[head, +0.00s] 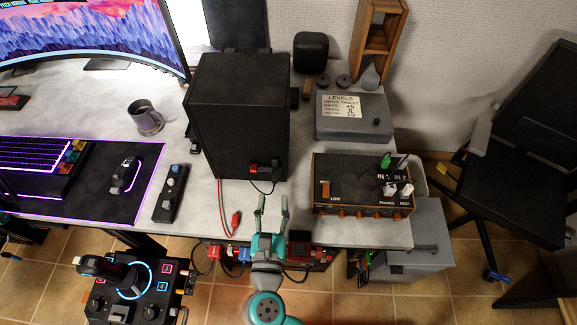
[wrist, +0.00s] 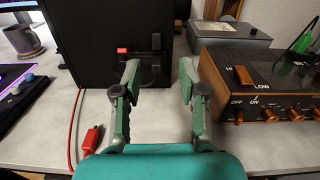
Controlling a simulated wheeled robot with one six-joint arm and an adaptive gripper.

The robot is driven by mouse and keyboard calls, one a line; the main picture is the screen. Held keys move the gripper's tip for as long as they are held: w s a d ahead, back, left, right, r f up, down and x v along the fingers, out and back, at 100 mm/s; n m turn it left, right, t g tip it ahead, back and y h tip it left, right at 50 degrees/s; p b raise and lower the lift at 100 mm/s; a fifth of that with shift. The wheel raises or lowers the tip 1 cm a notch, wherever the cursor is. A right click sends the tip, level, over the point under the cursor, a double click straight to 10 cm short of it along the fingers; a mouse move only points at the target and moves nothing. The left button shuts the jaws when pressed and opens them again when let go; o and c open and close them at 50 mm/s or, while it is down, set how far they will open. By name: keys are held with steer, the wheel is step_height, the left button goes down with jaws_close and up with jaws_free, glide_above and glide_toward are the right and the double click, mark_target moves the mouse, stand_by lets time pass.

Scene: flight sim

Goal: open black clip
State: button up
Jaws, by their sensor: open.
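A tall black speaker box (head: 240,110) stands on the table; it also fills the upper left of the wrist view (wrist: 95,35). Low on its front are a red clip (head: 253,170) and, to its right, a black clip (head: 275,166). In the wrist view the red clip (wrist: 123,50) is left of the small dark black clip (wrist: 156,42). A dark cable hangs below the clips. My gripper (head: 273,200) is open and empty, in front of the box and apart from it. In the wrist view its fingertips (wrist: 159,70) stand either side of the black clip, which is farther off.
A black amplifier (head: 350,180) with an orange switch and knobs stands close on the right. A red plug (head: 236,222) on a red cable lies on the table at left. A grey box (head: 355,116) stands behind the amplifier. Bare tabletop lies between box and amplifier.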

mark_target(275, 162)
steer(key=w, duration=1.1)
steer(key=shift+a+f, duration=0.1)
steer(key=shift+a, duration=0.05)
steer(key=shift+c, duration=0.3)
jaws_close()
